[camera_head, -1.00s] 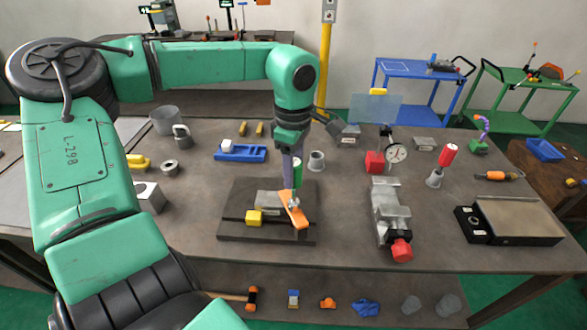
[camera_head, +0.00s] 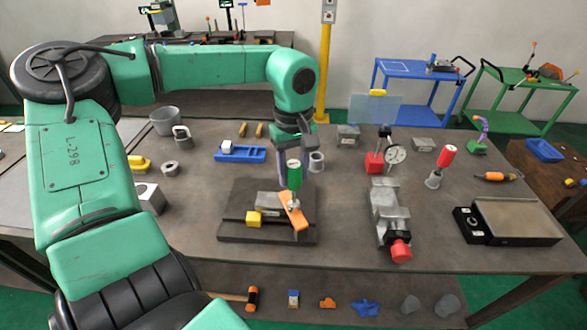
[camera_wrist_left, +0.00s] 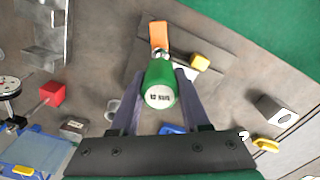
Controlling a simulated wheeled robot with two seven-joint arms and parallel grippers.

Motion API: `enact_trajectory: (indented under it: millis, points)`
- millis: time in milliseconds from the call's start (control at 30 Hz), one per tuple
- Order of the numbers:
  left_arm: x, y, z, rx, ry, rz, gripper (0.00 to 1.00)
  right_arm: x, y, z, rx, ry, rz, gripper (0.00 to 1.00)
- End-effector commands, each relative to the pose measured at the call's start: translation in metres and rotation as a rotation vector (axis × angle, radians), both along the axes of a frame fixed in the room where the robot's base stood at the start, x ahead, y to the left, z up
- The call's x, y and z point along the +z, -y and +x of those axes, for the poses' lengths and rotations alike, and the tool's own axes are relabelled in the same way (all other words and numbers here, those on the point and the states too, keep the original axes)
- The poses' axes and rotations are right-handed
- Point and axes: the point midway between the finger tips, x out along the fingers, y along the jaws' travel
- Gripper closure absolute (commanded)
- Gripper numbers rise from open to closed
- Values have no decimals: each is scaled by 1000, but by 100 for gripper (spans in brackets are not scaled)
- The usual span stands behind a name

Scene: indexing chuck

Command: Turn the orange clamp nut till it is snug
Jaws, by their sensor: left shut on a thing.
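A green-handled tool (camera_head: 294,175) stands over an orange bar-shaped piece (camera_head: 296,214) on a dark base plate (camera_head: 265,236). In the left wrist view the green handle (camera_wrist_left: 160,88) ends in a bright metal tip at the orange piece (camera_wrist_left: 159,35). My left gripper (camera_head: 292,182) reaches down from above. Its fingers are shut on the green handle, one on each side, as the left wrist view (camera_wrist_left: 159,82) shows. The tip hides the contact, so I cannot tell which orange part is the clamp nut. My right gripper is not in view.
A yellow block (camera_head: 254,218) and a grey block (camera_head: 268,200) sit on the base plate. A grey vise with a red knob (camera_head: 401,250) stands to the right. A blue fixture (camera_head: 240,153) and a grey ring (camera_head: 316,161) lie behind. Bare table lies between plate and vise.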

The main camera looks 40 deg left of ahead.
Motion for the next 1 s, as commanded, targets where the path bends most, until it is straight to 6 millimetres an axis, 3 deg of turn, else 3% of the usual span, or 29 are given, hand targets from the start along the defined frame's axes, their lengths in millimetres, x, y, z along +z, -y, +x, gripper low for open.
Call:
enact_trajectory:
  millis: [100, 467, 800, 1000]
  points:
    - [0, 0, 0, -75, 1, 0, 100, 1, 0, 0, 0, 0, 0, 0]
    - [-1, 0, 0, -16, 2, 1, 100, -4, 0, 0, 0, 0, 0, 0]
    - [16, 0, 0, -8, 0, 1, 100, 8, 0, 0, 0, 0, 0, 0]
    - [15, 0, 0, -8, 0, 0, 100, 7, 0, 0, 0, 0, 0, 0]
